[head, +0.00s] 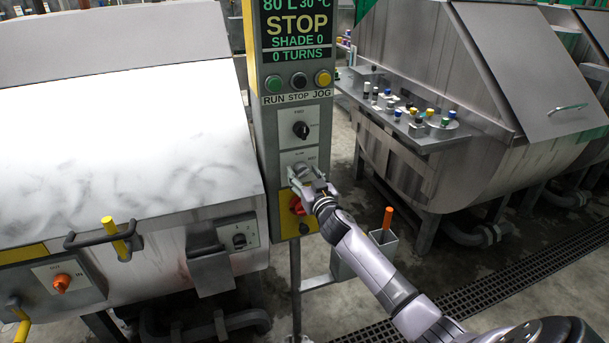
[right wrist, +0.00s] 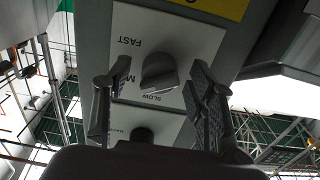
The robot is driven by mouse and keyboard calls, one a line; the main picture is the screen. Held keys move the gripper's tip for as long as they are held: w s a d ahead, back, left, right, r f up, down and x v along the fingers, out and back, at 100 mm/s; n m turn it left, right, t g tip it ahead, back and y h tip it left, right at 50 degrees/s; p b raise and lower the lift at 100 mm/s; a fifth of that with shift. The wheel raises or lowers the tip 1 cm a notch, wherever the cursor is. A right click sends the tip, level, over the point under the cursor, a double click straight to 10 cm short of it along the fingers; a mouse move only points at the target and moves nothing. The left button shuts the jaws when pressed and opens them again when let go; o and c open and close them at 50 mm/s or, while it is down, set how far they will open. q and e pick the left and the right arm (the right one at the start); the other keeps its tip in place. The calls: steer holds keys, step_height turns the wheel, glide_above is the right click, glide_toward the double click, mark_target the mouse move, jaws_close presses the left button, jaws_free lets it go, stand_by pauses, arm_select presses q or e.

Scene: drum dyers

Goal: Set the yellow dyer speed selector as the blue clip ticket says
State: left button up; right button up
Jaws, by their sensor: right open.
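The speed selector is a dark round knob (right wrist: 160,72) on a white plate (right wrist: 195,45) in the right wrist view. That view is upside down, and the plate reads FAST and SLOW, with a third label partly hidden. I cannot tell which label the knob points to. In the head view its plate (head: 300,157) is on the grey column, and my gripper covers most of the knob. My right gripper (head: 305,180) is open, its fingers (right wrist: 155,92) on either side of the knob, apart from it. I see no blue clip ticket. My left gripper is out of view.
Above is the FWD knob (head: 301,130); below, a red emergency knob (head: 297,205) on a yellow plate. The display (head: 297,25) shows STOP. The left drum (head: 120,150) has a yellow handle (head: 114,238). An orange-handled tool (head: 387,218) stands in a holder near my forearm.

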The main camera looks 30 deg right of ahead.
steer(key=c, duration=1.1)
steer(key=shift+c, duration=0.2)
steer(key=shift+n, duration=0.4)
steer(key=n, duration=0.5)
steer(key=shift+n, duration=0.3)
steer(key=n, duration=0.5)
steer(key=shift+d+n, duration=0.1)
steer(key=shift+n, duration=0.2)
steer(key=o, duration=1.1)
